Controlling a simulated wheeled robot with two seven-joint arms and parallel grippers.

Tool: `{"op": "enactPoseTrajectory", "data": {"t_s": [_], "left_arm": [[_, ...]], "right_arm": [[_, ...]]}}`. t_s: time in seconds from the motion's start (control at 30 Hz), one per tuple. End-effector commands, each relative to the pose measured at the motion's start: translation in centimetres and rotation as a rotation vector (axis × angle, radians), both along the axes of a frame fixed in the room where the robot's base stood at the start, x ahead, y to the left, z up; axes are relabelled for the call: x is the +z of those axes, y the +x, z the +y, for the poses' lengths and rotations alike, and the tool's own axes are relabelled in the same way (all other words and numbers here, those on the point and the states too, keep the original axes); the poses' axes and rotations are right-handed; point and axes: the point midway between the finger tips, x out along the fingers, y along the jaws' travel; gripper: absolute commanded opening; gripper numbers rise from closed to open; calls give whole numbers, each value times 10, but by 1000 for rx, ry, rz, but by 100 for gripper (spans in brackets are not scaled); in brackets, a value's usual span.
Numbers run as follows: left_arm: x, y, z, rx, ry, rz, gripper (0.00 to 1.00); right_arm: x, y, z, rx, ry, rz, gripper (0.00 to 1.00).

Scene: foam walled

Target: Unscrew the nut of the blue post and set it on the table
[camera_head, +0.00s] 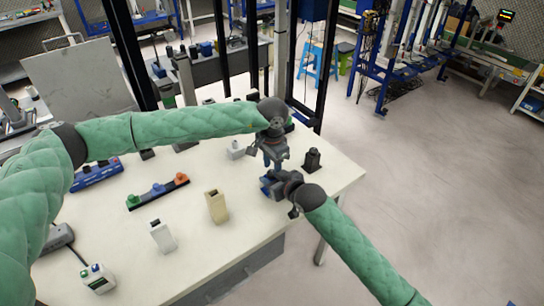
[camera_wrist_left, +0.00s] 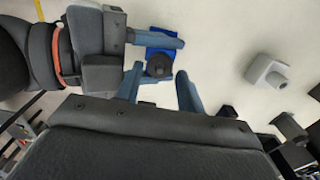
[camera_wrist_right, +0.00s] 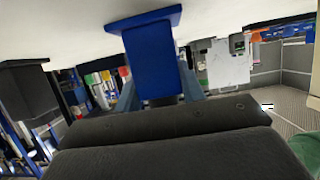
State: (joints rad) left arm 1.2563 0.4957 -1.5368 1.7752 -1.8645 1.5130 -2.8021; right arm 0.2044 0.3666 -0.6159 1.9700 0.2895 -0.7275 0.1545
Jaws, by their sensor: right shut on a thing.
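The blue post (camera_wrist_right: 152,62) has a wide flat blue foot and stands near the table's right edge. In the left wrist view its blue foot (camera_wrist_left: 160,52) shows under a dark round nut (camera_wrist_left: 158,66). My right gripper (camera_wrist_right: 158,88) is shut on the post's body from the side. My left gripper (camera_wrist_left: 160,76) points down above the post with its fingers apart, one on each side of the nut, with a visible gap on the right. In the head view my left gripper (camera_head: 272,162) hangs just above my right gripper (camera_head: 270,184), and the nut is hidden there.
A white post (camera_head: 235,151) and a black post (camera_head: 312,159) stand close by. A beige post (camera_head: 217,207), another white post (camera_head: 161,236) and a dark board with coloured knobs (camera_head: 158,191) are further left. The white table (camera_head: 255,220) is clear towards the front.

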Motion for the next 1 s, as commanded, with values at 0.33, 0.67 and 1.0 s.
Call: {"op": "enactPoseTrajectory", "data": {"t_s": [0.33, 0.67, 1.0], "left_arm": [[-19, 0, 0, 1, 1, -1, 38], [-19, 0, 0, 1, 0, 0, 2], [-19, 0, 0, 238, 0, 0, 1]], "right_arm": [[0, 0, 0, 0, 0, 0, 0], [0, 0, 0, 0, 0, 0, 0], [0, 0, 0, 0, 0, 0, 0]]}}
